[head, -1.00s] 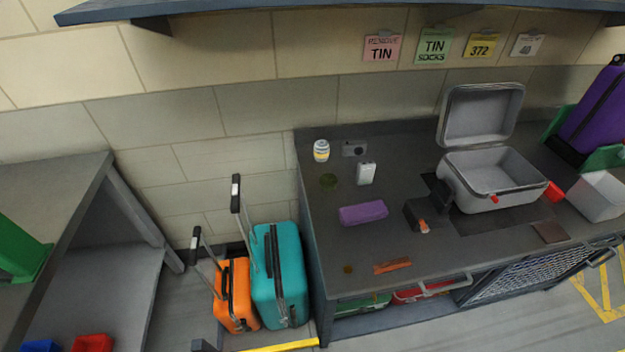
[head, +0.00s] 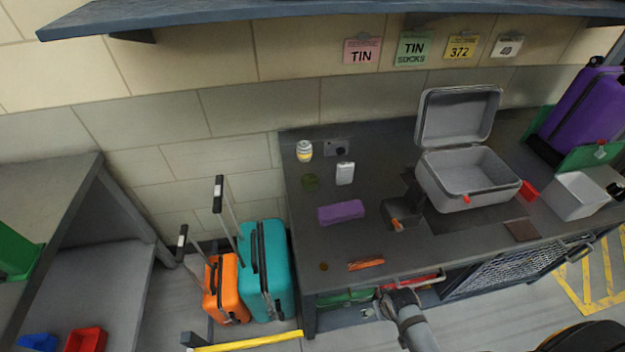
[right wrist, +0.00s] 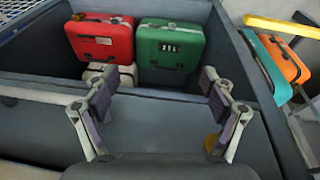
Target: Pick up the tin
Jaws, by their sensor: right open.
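I cannot tell for sure which is the tin. My right gripper (head: 392,292) is low at the counter's front edge, well apart from both. In the right wrist view it is open and empty (right wrist: 158,78), its fingers in front of a lower shelf; neither candidate shows there. My left gripper is not in view.
A purple case (head: 341,212), an orange bar (head: 366,264) and an open grey case (head: 468,180) are on the counter (head: 335,247). Red (right wrist: 103,40) and green (right wrist: 170,45) cases sit on the shelf below. Orange (head: 228,290) and teal (head: 264,265) suitcases stand at left.

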